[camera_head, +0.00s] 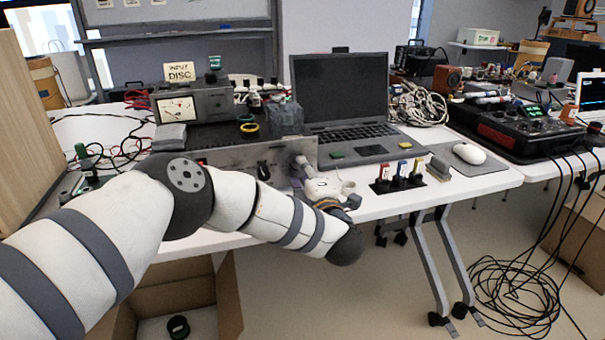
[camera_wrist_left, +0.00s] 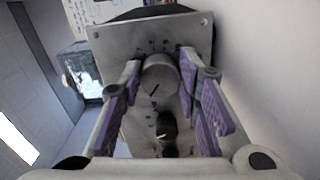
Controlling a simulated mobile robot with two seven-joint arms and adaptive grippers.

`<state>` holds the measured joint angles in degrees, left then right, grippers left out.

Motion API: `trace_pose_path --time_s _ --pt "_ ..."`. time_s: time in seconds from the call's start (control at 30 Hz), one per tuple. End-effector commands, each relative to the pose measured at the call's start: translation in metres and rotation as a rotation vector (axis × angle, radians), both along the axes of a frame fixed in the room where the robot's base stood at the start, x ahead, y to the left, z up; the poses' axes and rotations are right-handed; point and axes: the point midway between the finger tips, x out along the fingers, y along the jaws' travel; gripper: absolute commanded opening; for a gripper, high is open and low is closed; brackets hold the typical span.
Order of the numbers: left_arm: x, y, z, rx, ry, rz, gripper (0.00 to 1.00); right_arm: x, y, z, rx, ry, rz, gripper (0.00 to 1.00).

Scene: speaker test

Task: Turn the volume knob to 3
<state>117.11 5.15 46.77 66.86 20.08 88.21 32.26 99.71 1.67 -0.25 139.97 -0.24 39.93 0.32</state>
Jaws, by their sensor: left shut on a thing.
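The silver amplifier (camera_head: 235,157) stands on the white table, its metal front panel towards me. In the left wrist view its panel (camera_wrist_left: 118,48) carries a round grey volume knob (camera_wrist_left: 160,76) with a dark pointer line, slanting to the lower left in that picture. Small marks ring the knob; I cannot read their numbers. My left gripper (camera_wrist_left: 160,66) has its purple-padded fingers on either side of the knob and is shut on it. In the head view my left gripper (camera_head: 301,168) is at the panel's right end, hiding the knob. My right gripper is not in view.
A smaller black knob (camera_head: 263,170) sits left of my gripper. A laptop (camera_head: 345,95) stands behind right, and a meter box (camera_head: 190,106) behind left. Coloured plugs (camera_head: 400,173) stand near the table's front edge, right of my wrist. An open cardboard box (camera_head: 228,290) is below.

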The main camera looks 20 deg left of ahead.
Motion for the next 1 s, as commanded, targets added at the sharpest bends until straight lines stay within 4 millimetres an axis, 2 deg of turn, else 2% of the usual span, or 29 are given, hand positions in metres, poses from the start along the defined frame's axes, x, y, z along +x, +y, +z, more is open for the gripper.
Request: trace_pose_path --time_s 0.17,0.2,0.27,0.53,0.63,1.0 --pt "0.0 0.001 -0.001 0.0 0.001 0.002 0.03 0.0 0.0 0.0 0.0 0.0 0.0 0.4" --pt "0.0 0.001 -0.001 0.0 0.001 0.002 0.39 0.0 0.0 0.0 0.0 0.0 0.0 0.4" --pt "0.0 0.001 -0.001 0.0 0.001 0.002 0.51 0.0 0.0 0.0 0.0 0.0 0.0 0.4" --pt "-0.001 0.0 0.0 -0.001 -0.001 0.0 0.51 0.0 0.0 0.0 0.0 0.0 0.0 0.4" --pt "-0.008 -0.006 -0.001 -0.003 0.001 -0.002 0.51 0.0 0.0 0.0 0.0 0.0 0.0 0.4" --pt "-0.084 -0.057 0.0 -0.002 0.0 -0.002 0.51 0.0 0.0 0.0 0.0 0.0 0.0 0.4"
